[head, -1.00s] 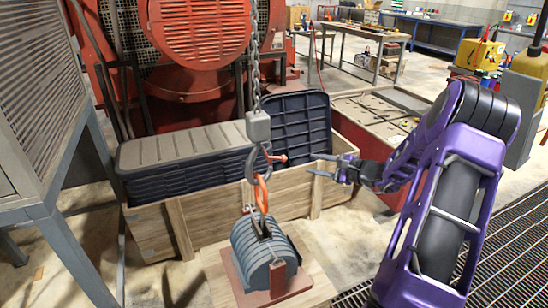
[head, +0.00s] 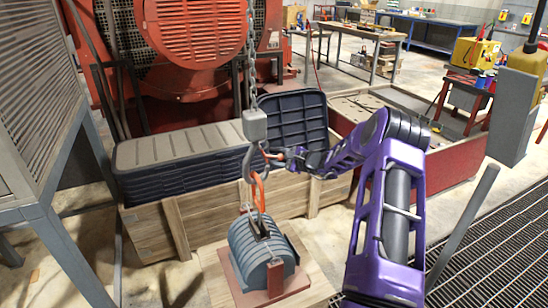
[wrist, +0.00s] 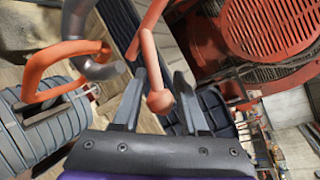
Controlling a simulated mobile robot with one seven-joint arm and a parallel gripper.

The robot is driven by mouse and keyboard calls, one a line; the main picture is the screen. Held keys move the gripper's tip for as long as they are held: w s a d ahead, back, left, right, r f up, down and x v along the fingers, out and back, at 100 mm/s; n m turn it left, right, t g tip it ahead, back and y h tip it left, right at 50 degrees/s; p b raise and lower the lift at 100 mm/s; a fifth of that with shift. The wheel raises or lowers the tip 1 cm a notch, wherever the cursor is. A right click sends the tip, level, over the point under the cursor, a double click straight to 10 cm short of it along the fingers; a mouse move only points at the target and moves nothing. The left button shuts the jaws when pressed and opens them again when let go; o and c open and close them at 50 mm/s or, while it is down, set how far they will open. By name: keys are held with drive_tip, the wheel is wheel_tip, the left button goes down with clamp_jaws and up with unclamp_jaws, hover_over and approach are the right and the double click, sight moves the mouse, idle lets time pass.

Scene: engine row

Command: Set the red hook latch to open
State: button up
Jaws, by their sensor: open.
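A grey crane hook (head: 247,163) hangs under a grey block (head: 255,126) on a chain. The red hook latch (wrist: 152,48) shows in the wrist view as a salmon-red bar with a ball at its lower end. My gripper (head: 283,155) is just right of the hook in the head view, and most of the latch is hard to make out there. In the wrist view my gripper (wrist: 160,82) is open, with the latch's ball end between its two fingers. No finger is clearly pressed on it. An orange sling (head: 259,188) hangs in the hook.
A ribbed blue-grey part (head: 262,245) on a red base stands below the hook. A wooden crate (head: 205,222) with dark lids stands behind. A red machine (head: 200,35) is at the back. A grey cabinet (head: 30,100) stands left.

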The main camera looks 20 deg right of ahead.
clamp_jaws()
idle(1.5)
